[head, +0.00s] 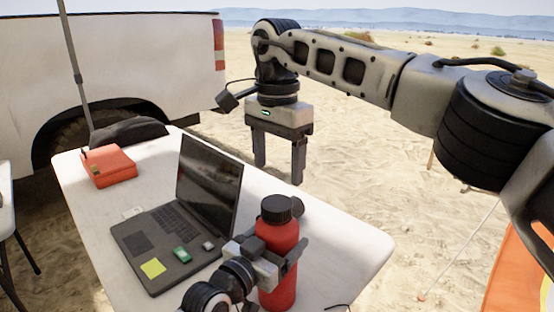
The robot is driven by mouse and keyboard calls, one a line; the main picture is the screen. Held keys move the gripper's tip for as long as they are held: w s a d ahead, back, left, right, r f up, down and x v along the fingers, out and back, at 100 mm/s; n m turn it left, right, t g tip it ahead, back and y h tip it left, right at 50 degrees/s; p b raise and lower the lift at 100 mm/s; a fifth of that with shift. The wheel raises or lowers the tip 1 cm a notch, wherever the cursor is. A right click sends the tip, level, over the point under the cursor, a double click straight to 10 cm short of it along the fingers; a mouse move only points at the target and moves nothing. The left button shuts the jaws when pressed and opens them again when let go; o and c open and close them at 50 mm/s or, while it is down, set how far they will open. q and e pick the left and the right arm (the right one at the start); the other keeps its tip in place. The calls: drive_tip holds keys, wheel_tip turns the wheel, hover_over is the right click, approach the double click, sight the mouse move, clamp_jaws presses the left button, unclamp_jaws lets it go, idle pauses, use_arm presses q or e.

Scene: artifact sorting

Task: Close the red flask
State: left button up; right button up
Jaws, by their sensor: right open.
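The red flask (279,290) stands upright near the front right of the white table, with a black cap (277,208) on its top. My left gripper (277,243) comes from the bottom of the head view and is shut around the flask's middle, a finger on each side. It hides part of the flask's body. My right gripper (279,172) points down with its two fingers apart, open and empty. In the picture it is above the cap, with a gap between them. Whether the cap is screwed tight cannot be told.
An open laptop (146,246) with a yellow note and small items stands left of the flask on the white table (345,245). A red-orange case (108,168) lies at the far left. A white pickup (140,55) is behind. The table's right end is clear.

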sight(277, 202)
drive_tip(key=shift+f, duration=4.05)
drive_tip(key=shift+c, duration=0.3)
